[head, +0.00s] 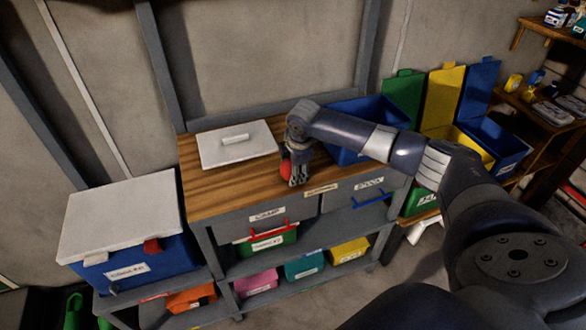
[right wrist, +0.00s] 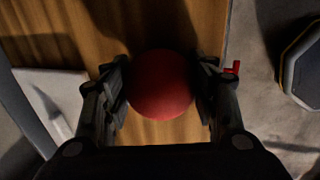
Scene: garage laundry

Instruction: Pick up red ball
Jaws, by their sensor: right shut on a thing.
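The red ball (right wrist: 161,86) sits between the two fingers of my right gripper (right wrist: 161,90) in the right wrist view, with a finger pressed to each side. In the head view the ball (head: 286,170) shows partly behind my right gripper (head: 293,176), over the front part of the wooden workbench top (head: 220,195). My right gripper points down and is shut on the ball. I cannot tell whether the ball touches the wood or is just above it. My left gripper is not in view.
A white lid (head: 225,152) with a handle lies on the bench's left part. A blue bin (head: 345,156) stands at its right. A lidded blue box (head: 150,262) is left of the bench. Green, yellow and blue bins (head: 490,140) stand at right. Drawers and coloured boxes are below.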

